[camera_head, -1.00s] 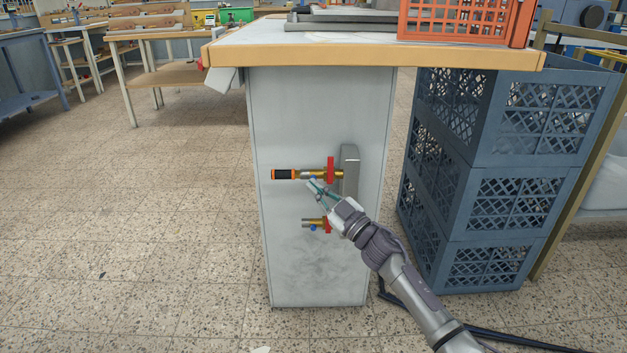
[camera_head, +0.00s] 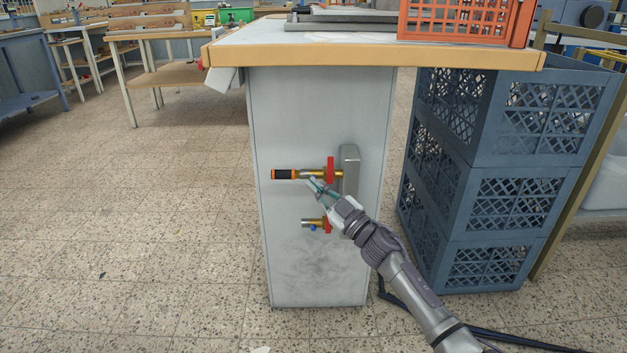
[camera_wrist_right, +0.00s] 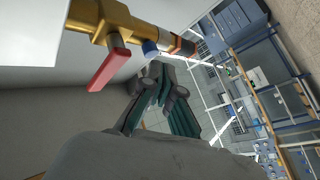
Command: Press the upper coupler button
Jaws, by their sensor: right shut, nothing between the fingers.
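The upper coupler (camera_head: 308,174) sticks out to the left from the cabinet's side, with a black and orange end and a red lever (camera_head: 330,170) on brass. Its blue button (camera_wrist_right: 150,48) shows on the underside in the right wrist view; in the head view my fingertips largely hide it. My right gripper (camera_head: 313,184) is shut and empty, its tips just below the upper coupler. In the right wrist view the tips (camera_wrist_right: 160,68) are very close to the button; I cannot tell whether they touch. My left gripper is not in view.
A lower coupler (camera_head: 310,223) with its own blue button and red lever sits below my gripper. A grey manifold block (camera_head: 349,165) carries the couplers on the grey cabinet (camera_head: 300,110). Stacked blue crates (camera_head: 470,230) stand to the right. The floor at left is clear.

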